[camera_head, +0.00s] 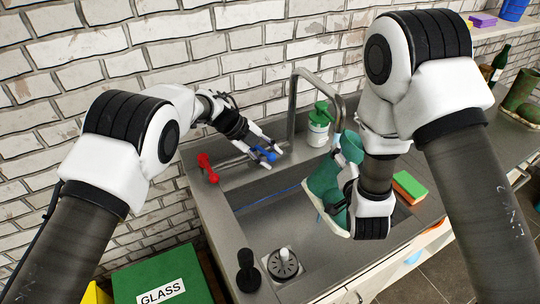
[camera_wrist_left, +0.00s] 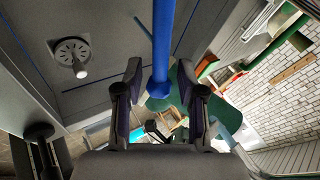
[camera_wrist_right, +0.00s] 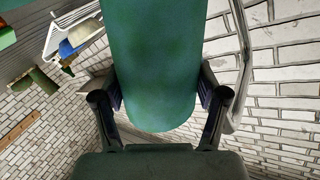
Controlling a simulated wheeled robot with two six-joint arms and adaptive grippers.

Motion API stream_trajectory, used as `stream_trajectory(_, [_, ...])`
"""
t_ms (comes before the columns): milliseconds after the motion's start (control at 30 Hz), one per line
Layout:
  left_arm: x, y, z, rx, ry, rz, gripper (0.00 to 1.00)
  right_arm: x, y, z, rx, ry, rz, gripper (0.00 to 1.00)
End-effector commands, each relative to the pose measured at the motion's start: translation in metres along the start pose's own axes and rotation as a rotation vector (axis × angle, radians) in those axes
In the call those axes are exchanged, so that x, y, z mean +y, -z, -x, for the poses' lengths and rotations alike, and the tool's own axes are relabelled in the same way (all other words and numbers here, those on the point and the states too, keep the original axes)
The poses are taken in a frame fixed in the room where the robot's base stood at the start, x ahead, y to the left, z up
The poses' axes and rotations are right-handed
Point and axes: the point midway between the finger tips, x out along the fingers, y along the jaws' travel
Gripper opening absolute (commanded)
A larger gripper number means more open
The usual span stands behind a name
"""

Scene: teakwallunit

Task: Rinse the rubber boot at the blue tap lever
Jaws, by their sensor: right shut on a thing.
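The green rubber boot (camera_head: 322,186) is held above the sink basin (camera_head: 262,222), below and to the right of the tap spout (camera_head: 297,105). My right gripper (camera_head: 352,200) is shut on the boot, which also fills the middle of the right wrist view (camera_wrist_right: 152,60) between the fingers. The blue tap lever (camera_head: 263,155) is at the back of the sink. My left gripper (camera_head: 266,148) is open, with its fingers on either side of the lever; a gap shows there in the left wrist view (camera_wrist_left: 160,85). No water stream is visible.
A red tap lever (camera_head: 208,168) stands left of the blue one. A soap pump bottle (camera_head: 318,128) stands behind the boot. A green and orange sponge (camera_head: 410,187) lies on the right counter. A drain (camera_head: 284,263) and a black knob (camera_head: 248,270) are at the front.

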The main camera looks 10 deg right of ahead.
Motion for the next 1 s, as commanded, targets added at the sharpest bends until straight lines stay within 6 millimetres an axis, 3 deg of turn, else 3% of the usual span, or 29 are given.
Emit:
stream_trajectory(333, [-0.001, -0.001, 0.081, -0.002, 0.002, 0.000, 0.39, 0.000, 0.001, 0.000, 0.001, 0.001, 0.000, 0.03])
stream_trajectory(500, [0.000, -0.001, 0.109, 0.000, 0.001, 0.001, 0.39, 0.000, 0.000, 0.000, 0.001, 0.001, 0.000, 0.03])
stream_trajectory(1000, [0.000, -0.001, 0.115, 0.001, 0.000, 0.000, 0.39, 0.000, 0.001, 0.000, 0.001, 0.001, 0.000, 0.03])
